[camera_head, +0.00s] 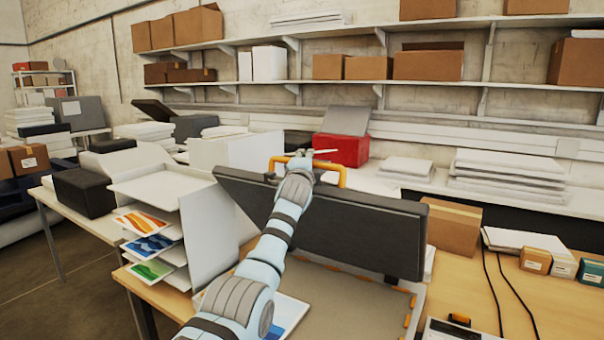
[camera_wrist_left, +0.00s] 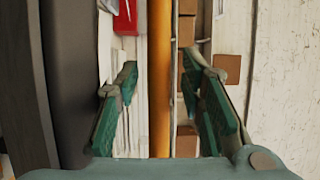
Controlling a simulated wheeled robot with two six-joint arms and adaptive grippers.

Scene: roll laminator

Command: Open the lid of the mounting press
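The mounting press has a thick dark grey lid (camera_head: 375,238) that stands raised and tilted above the grey bed (camera_head: 335,305). The lid also fills the left side of the left wrist view (camera_wrist_left: 70,80). An orange handle (camera_head: 342,176) runs along the lid's upper edge. My left gripper (camera_head: 303,158) is at this handle, its arm crossing in front of the lid. In the left wrist view the orange bar (camera_wrist_left: 160,80) passes between the two green fingers, which are spread with visible gaps on both sides. My right gripper is not in view.
A white rack with colourful prints (camera_head: 150,245) stands left of the press. A cardboard box (camera_head: 453,228) and small boxes (camera_head: 535,260) are on the table at right. Cables (camera_head: 500,290) trail there. A red machine (camera_head: 342,148) is behind the lid on the back counter.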

